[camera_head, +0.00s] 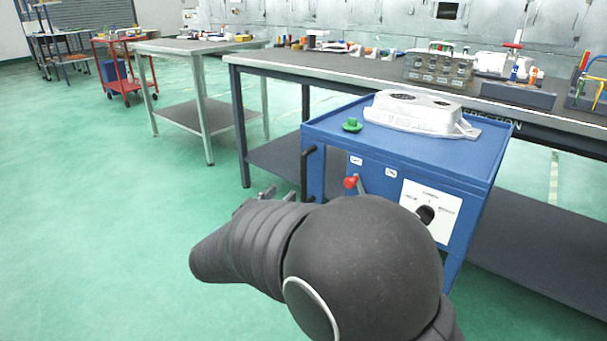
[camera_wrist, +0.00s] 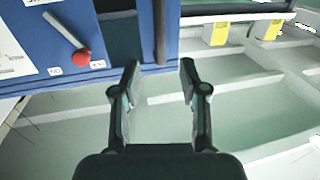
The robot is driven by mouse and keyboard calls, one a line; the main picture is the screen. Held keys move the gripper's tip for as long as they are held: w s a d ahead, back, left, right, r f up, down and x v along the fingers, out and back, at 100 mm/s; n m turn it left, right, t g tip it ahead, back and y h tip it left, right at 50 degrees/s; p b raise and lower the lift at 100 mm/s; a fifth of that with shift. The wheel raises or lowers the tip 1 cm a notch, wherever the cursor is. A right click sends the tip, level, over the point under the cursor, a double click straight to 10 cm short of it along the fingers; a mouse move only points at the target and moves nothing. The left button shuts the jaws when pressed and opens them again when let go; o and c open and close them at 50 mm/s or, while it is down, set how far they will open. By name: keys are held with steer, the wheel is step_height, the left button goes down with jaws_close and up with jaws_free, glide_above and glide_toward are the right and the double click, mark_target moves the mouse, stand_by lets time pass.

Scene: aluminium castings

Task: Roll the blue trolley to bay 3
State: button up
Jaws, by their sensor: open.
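The blue trolley (camera_head: 470,164) stands at the right in the head view, in front of the long grey bench. A black upright handle (camera_head: 307,172) is at its left front corner. In the wrist view the trolley's blue panel (camera_wrist: 38,52) fills the upper left, and the dark handle (camera_wrist: 160,32) runs down from the top edge to just above the gap between my fingertips. My gripper (camera_wrist: 160,75) is open and empty there, apart from the handle as far as I can tell. In the head view my arm hides most of the gripper and the trolley's lower front.
A pale casting (camera_head: 415,115) and a green knob (camera_head: 351,125) sit on the trolley top. A red-knobbed lever (camera_head: 350,182) sticks out of its front. Yellow markers (camera_wrist: 215,34) and white floor lines show in the wrist view. The green floor at left is clear; a red trolley (camera_head: 125,72) stands far back.

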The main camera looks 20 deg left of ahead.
mark_target(302, 175)
steer(key=w, duration=0.4)
steer(key=w+d, duration=0.1)
steer(key=w, duration=0.7)
steer(key=shift+d+p, duration=0.3)
steer(key=shift+d, duration=0.1)
jaws_close()
